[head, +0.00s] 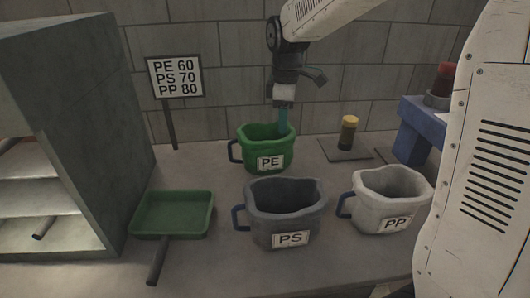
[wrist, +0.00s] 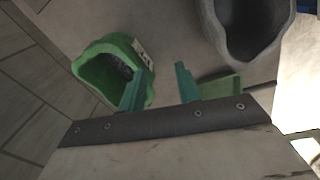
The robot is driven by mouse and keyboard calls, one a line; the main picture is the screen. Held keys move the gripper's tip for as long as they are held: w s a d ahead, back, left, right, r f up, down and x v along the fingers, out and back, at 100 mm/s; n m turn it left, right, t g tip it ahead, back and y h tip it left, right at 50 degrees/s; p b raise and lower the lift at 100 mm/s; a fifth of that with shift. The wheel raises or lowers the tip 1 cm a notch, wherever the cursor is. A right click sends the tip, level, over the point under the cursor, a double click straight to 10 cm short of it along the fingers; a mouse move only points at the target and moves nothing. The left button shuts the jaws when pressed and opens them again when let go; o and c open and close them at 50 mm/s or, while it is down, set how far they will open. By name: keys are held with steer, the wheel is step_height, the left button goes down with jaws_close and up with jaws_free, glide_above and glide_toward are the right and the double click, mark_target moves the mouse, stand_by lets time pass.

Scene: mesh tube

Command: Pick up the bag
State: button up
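No plainly recognisable bag shows. The green PE container (head: 247,135) has a soft, uneven rim, a blue side handle and a white label. It also shows in the wrist view (wrist: 95,55), where something greyish inside is too small to make out. My gripper (head: 283,132) points down at this container's right side. In the wrist view, my gripper's teal fingers (wrist: 159,68) are apart. The left finger overlaps the container's opening and the right finger is outside it. The container's near wall appears between them, with a gap to the right finger. Contact is unclear.
The dark grey PS container (head: 285,215) and white PP container (head: 385,207) stand in front. A green tray with a handle (head: 172,229) lies at left beside a grey shelf unit (head: 85,125). A sign (head: 175,77), yellow-capped jar (head: 348,132) and blue stand (head: 413,130) are behind.

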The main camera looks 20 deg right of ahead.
mark_target(269, 149)
steer(key=w+f+n, duration=0.1)
steer(key=w+f, duration=0.1)
steer(key=w+f+n, duration=0.1)
steer(key=w+f, duration=0.1)
steer(key=w, duration=0.1)
steer(key=w+a+f+n, duration=0.1)
steer(key=w+f, duration=0.1)
steer(key=w, duration=0.1)
steer(key=shift+a, duration=0.1)
steer(key=shift+n, duration=0.4)
step_height(269, 149, down, 8)
steer(key=shift+f, duration=0.2)
jaws_close()
steer(key=shift+s+f, duration=0.1)
steer(key=shift+s, duration=0.1)
stand_by(0.4)
